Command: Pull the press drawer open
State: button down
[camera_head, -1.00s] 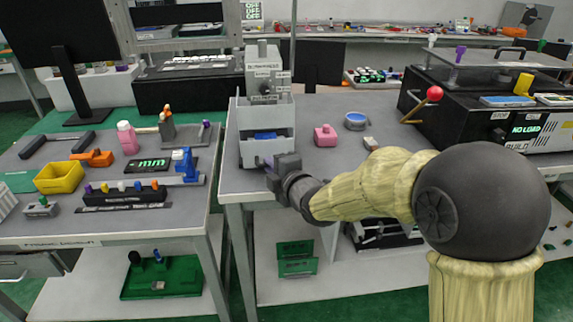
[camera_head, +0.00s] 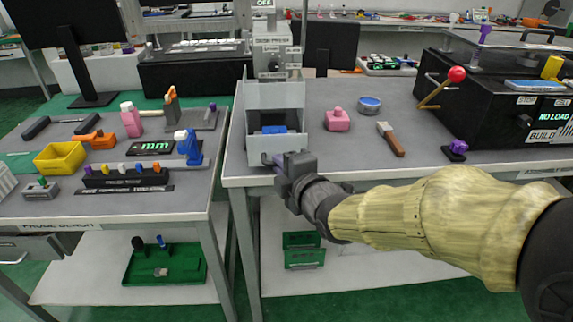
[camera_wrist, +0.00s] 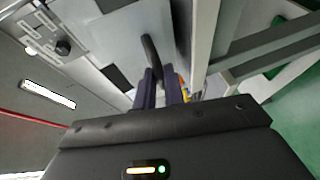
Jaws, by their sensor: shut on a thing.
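The press (camera_head: 270,45) is a grey column standing at the left end of the middle bench. Its pale grey drawer (camera_head: 262,155) sits at its foot near the front edge, with a blue piece (camera_head: 273,129) inside. The drawer stands out toward the bench edge, but how far is hard to tell. My gripper (camera_head: 288,163) is at the drawer's front, reaching in from the right. In the wrist view my gripper (camera_wrist: 161,88) has its two dark fingers close together at a dark bar handle (camera_wrist: 152,58). The fingers hide part of the handle.
A pink block (camera_head: 337,120), a blue round dish (camera_head: 369,104) and a brown-handled tool (camera_head: 391,140) lie right of the press. A black machine with a red-knobbed lever (camera_head: 456,75) stands farther right. A gap separates the left bench (camera_head: 205,160).

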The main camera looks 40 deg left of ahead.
jog(key=c, duration=1.5)
grip_release()
jog(key=p+v, duration=0.1)
jog(key=v, duration=1.6)
jog(key=shift+s+d, duration=0.15)
jog(key=shift+d, duration=0.05)
